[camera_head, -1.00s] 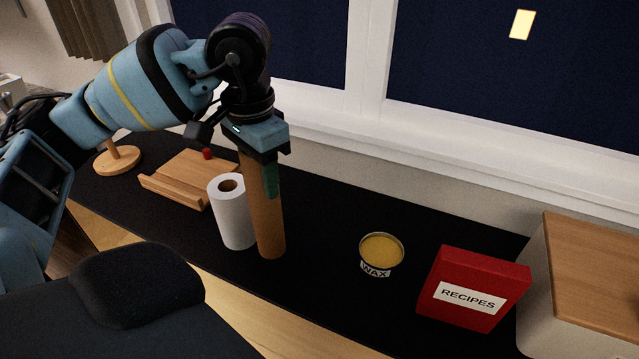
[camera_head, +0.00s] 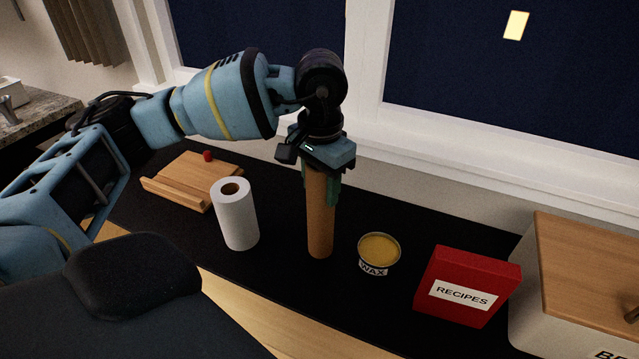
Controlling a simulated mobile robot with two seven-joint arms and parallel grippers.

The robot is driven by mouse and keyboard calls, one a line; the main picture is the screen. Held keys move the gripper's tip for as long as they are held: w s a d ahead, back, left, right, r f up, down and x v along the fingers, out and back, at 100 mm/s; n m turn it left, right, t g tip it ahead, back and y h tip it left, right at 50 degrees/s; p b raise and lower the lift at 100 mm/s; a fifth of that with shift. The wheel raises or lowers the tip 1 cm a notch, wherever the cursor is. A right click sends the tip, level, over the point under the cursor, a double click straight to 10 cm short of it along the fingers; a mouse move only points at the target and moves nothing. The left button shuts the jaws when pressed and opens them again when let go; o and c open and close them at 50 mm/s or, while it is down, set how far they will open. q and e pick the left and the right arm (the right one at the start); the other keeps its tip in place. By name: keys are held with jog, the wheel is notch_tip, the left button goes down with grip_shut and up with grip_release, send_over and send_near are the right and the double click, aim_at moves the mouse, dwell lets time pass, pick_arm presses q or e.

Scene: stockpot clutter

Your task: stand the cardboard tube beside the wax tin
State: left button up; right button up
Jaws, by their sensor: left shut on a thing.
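The cardboard tube (camera_head: 320,222) is a tall brown cylinder, upright, between the paper roll and the wax tin. My left gripper (camera_head: 320,180) is shut on its upper part from above. I cannot tell whether the tube's lower end touches the black counter. The wax tin (camera_head: 379,254) is a low round tin with a yellow top and a WAX label. It stands just right of the tube, with a small gap between them. My right gripper is not in view.
A white paper roll (camera_head: 236,216) stands left of the tube. A red recipes box (camera_head: 465,285) is right of the tin, and a wooden-topped bin (camera_head: 590,265) is at the far right. A wooden stand (camera_head: 178,188) lies behind left. The black counter (camera_head: 290,285) is clear in front.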

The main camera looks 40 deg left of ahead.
pick_arm(q)
jog(key=shift+f, duration=0.45)
jog(key=o, duration=1.2)
notch_tip(320, 180, up, 12)
jog(key=shift+r, duration=0.15)
